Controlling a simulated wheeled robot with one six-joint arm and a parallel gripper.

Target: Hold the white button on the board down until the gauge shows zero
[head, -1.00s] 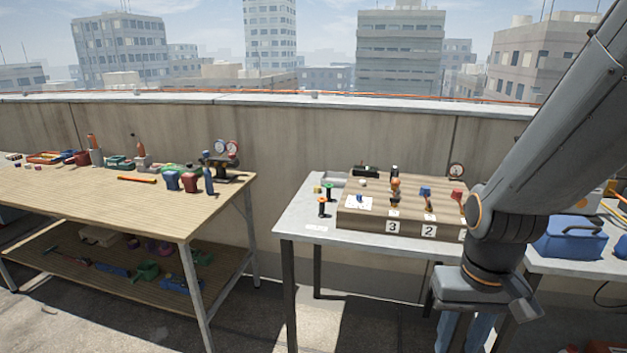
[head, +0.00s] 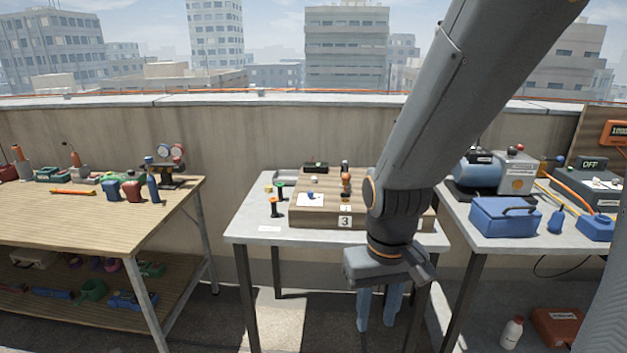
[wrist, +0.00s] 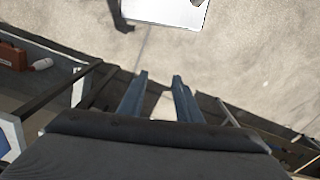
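The wooden board (head: 325,219) lies on the middle grey table. A small white knob (head: 314,181), which looks like the white button, stands near its back left part. It is too small to tell whether it is pressed. The gauge at the board's back right is hidden behind my arm. My gripper (head: 378,310) points down in front of the table, apart from the board and button. In the wrist view my gripper (wrist: 159,90) shows two blue-grey fingers spread apart with nothing between them.
Black and orange posts (head: 345,180) and a white card (head: 310,200) are on the board. A blue toolbox (head: 505,216) sits on the right table. A wooden workbench (head: 100,215) stands left, with a floor gap between.

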